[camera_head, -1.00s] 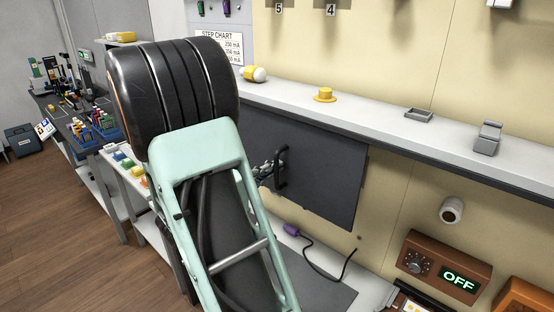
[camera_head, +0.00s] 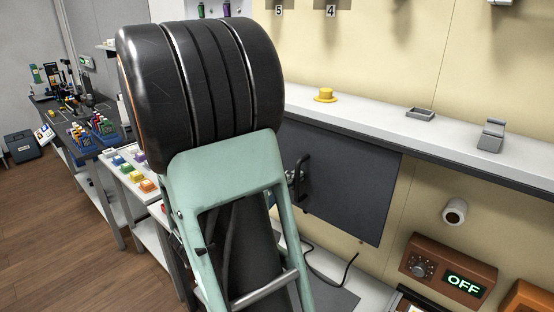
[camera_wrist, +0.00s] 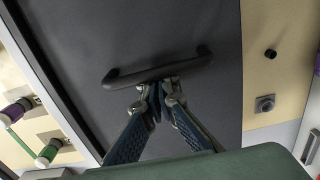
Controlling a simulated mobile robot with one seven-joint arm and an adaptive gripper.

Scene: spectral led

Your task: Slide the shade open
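The shade is a dark grey panel (camera_head: 350,205) below the long shelf, with a black upright bar handle (camera_head: 302,182) near its left part in the head view. The handle (camera_wrist: 125,77) runs across the middle of the wrist view, with the shade (camera_wrist: 85,40) behind it. My gripper (camera_wrist: 157,92) has its fingertips drawn close together against the lower side of the handle in the wrist view. In the head view the gripper (camera_head: 292,180) meets the handle from the left. No wrap of the fingers around the bar is visible. My arm hides the shade's left part.
The pale shelf (camera_head: 450,148) above carries a yellow hat-shaped piece (camera_head: 325,95), a grey tray (camera_head: 420,114) and a grey block (camera_head: 491,135). A brown box reading OFF (camera_head: 447,270) and a white round fitting (camera_head: 454,212) are right of the shade.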

